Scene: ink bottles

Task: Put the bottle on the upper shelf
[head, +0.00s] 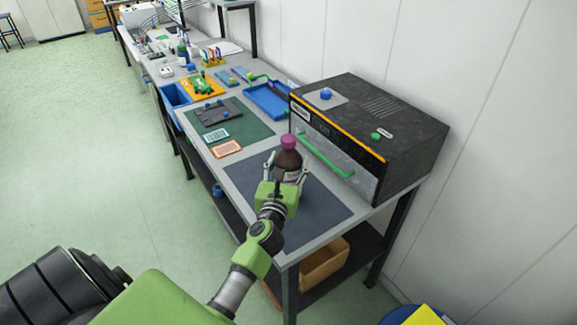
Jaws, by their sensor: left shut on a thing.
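A dark brown bottle (289,160) with a pink cap stands upright on or just above the dark mat (325,208) at the near end of the workbench. My left gripper (287,172) is shut on the bottle, one finger on each side of its body. The bottle's lower part is hidden behind the gripper. A lower shelf (338,271) shows under the bench top. I cannot tell which surface is the upper shelf. My right gripper is not in view.
A black box-shaped oven (390,125) with a green handle (326,156) stands close to the right of the bottle. A green mat (240,125), a blue tray (268,100) and several small items lie farther along the bench. A brown bin (322,265) sits below.

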